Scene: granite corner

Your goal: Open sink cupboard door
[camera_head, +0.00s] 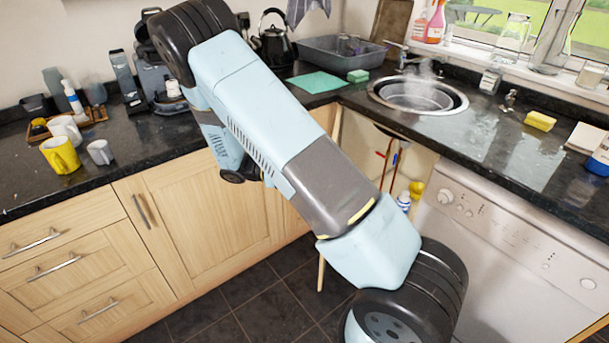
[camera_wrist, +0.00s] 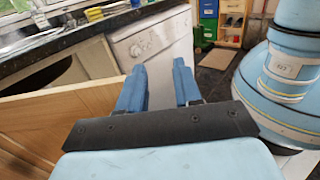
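The sink cupboard under the sink (camera_head: 418,97) stands open in the head view, with red and blue pipes (camera_head: 390,160) and bottles visible inside. A thin wooden edge of its door (camera_head: 321,273) shows below my arm; my arm hides most of the door. In the wrist view the pale wooden door (camera_wrist: 62,112) stands swung out at the left, with the dark cupboard opening (camera_wrist: 52,76) behind it. My gripper (camera_wrist: 159,67) is open, its two blue fingers apart with nothing seen between them. The left finger is close to the door's edge; I cannot tell whether they touch.
A white dishwasher (camera_head: 505,245) stands right of the sink cupboard and lies beyond my fingers in the wrist view. Closed wooden cupboards and drawers (camera_head: 75,270) line the left. The dark worktop (camera_head: 500,145) runs above. Dark floor tiles (camera_head: 260,300) are clear at the left.

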